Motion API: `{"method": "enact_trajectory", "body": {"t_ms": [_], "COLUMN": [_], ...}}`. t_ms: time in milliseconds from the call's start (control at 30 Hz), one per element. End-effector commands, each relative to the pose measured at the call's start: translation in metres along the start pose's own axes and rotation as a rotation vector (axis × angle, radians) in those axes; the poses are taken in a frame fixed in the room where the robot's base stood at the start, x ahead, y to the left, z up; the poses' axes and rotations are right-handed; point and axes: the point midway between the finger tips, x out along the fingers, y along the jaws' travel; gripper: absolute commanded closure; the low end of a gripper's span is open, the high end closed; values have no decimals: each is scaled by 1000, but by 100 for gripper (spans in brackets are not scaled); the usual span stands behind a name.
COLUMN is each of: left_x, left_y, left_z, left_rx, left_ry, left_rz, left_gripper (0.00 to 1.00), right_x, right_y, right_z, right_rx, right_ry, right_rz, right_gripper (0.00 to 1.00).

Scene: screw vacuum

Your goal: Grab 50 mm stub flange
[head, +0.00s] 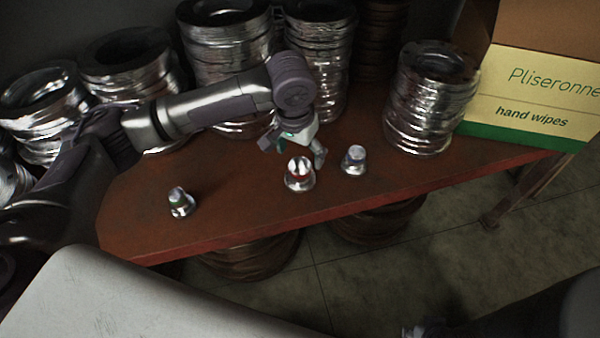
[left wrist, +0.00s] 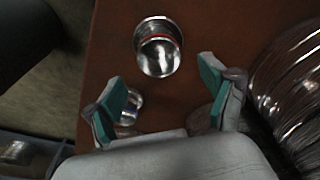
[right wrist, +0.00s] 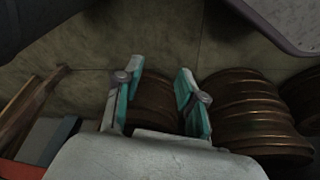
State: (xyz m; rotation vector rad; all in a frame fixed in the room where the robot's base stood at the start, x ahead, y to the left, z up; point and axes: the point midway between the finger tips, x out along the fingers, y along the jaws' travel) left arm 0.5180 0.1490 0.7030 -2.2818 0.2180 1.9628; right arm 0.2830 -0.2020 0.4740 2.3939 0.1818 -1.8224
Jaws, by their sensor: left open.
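Three shiny metal stub flanges stand on the red-brown table: a left one (head: 180,202), a larger middle one (head: 299,174) and a right one (head: 354,160). No size marking is readable. My left gripper (head: 303,150) is open and empty, just above and behind the middle flange. In the left wrist view, the middle flange (left wrist: 158,48) lies beyond the open fingers (left wrist: 165,80). A smaller flange (left wrist: 130,106) is partly hidden by the left finger. My right gripper (right wrist: 157,88) is open and empty above the floor.
Several silver coil stacks (head: 228,50) line the back of the table (head: 240,200). One stack (head: 430,100) stands at the right beside a hand wipes box (head: 535,90). Brown coils (right wrist: 250,110) lie below the table. The table front between the left and middle flanges is clear.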

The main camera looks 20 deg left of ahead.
Motion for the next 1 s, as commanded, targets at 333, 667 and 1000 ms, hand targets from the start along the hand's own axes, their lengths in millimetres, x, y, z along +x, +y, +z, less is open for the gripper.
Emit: {"method": "enact_trajectory", "body": {"t_ms": [333,667,1000], "left_x": [39,52,52], "left_y": [-1,-1,-1], "left_z": [8,7,7], "left_rx": [1,2,2], "left_ry": [-2,0,0], "left_rz": [-1,-1,0], "left_gripper": [16,16,56], "right_x": [-49,-70,-69], "right_y": [2,3,3], "right_z": [-6,-6,-6], "right_rx": [3,4,4], "right_ry": [29,34,35], "right_rz": [5,6,6], "right_gripper": [60,60,60]}}
